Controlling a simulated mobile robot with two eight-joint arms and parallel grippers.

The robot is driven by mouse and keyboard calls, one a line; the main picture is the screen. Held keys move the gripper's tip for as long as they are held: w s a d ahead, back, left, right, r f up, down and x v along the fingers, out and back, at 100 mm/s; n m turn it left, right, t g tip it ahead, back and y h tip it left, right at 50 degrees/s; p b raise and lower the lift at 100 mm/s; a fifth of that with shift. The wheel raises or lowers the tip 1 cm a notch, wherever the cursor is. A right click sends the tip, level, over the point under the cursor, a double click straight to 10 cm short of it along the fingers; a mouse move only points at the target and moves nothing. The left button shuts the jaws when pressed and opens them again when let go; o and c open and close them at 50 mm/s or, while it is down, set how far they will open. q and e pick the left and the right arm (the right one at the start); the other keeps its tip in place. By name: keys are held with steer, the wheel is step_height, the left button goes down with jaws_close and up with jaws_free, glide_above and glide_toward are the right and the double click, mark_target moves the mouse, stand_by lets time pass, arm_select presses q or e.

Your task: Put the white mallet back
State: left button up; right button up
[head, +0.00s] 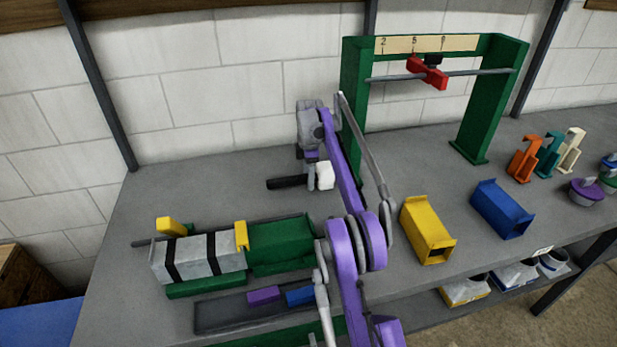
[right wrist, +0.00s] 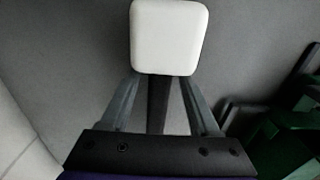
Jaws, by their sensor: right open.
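The white mallet lies on the grey bench, its white head (head: 325,175) to the right and its black handle (head: 287,182) to the left in the head view. My right gripper (head: 311,182) is over the mallet, pointing down, and partly hides the handle near the head. In the right wrist view the white head (right wrist: 170,37) is beyond the fingertips. The black handle (right wrist: 157,105) runs between the two spread fingers of my right gripper (right wrist: 159,82), with a gap on each side. My left gripper is not in view.
A green frame (head: 357,110) with a red slider (head: 428,72) stands behind. A green fixture (head: 280,245) with a grey block (head: 200,257) is front left. Yellow (head: 427,228) and blue (head: 502,208) ducts lie right. Bench around the mallet's left is clear.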

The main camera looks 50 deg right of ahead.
arm_select(q)
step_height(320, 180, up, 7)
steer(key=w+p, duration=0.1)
steer(key=p, duration=0.4)
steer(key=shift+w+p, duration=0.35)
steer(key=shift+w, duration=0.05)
arm_select(e)
step_height(320, 180, up, 12)
steer(key=shift+r, duration=0.15)
